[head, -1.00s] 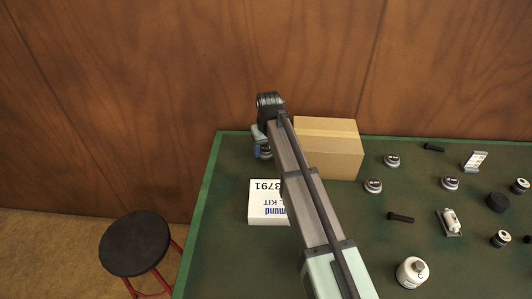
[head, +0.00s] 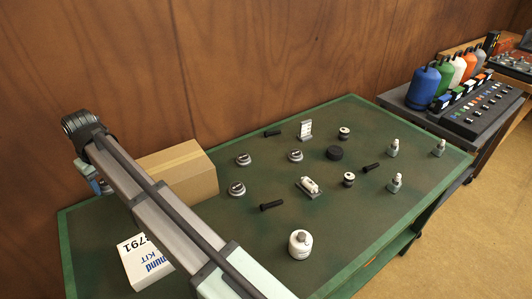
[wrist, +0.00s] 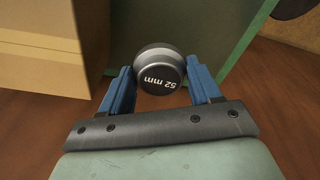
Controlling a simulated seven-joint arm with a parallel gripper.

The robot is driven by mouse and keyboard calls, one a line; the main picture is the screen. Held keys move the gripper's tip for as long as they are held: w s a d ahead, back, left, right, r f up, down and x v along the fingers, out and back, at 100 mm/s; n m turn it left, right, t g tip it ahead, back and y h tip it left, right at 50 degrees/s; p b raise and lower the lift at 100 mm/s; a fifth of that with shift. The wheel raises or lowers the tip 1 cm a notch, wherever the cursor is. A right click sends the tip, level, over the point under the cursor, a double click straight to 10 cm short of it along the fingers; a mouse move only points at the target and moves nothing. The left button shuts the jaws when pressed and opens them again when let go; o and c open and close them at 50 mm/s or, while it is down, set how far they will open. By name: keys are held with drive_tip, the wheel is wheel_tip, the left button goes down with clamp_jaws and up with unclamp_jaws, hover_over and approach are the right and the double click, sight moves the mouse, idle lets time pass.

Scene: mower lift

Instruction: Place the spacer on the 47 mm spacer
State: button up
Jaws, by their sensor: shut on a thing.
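My gripper (wrist: 158,72) has blue fingers shut on a dark round spacer (wrist: 160,74) with a pale rim, marked "52 mm". In the head view my gripper (head: 93,178) is at the far left, beside the cardboard box; the held spacer cannot be made out there. Three low round grey pieces with dark labelled tops lie on the green table: one at the back left (head: 243,159), one right of it (head: 295,156), one nearer (head: 236,189). Their labels are too small to read, so I cannot tell which is the 47 mm spacer.
The cardboard box (head: 185,172) stands between my gripper and the round pieces. A white kit box (head: 143,262) lies near the left edge. Black bolts, a white round container (head: 300,244), a black disc (head: 334,153) and small bottles stand across the table (head: 370,235).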

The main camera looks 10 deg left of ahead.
wheel_tip(320, 180, up, 5)
drive_tip(key=shift+f, duration=0.1)
drive_tip(key=w+d+m, duration=0.1)
drive_tip(key=w+d, duration=0.2)
drive_tip(key=w, duration=0.1)
drive_tip(key=w+d+m, duration=0.1)
drive_tip(key=w+d, duration=0.2)
drive_tip(key=w, duration=0.1)
drive_tip(key=w+d+m, duration=0.2)
drive_tip(key=w+d, duration=0.1)
drive_tip(key=w, duration=0.2)
drive_tip(key=shift+d, duration=0.3)
drive_tip(key=w+d+m, duration=0.4)
drive_tip(key=w+d, duration=0.7)
drive_tip(key=d, duration=0.1)
drive_tip(key=m+h, duration=0.2)
drive_tip(key=m, duration=0.7)
hover_over(296, 153)
wheel_tip(296, 153, down, 4)
drive_tip(key=shift+t, duration=0.4)
drive_tip(key=shift+f, duration=5.4)
drive_tip(key=shift+f, duration=0.15)
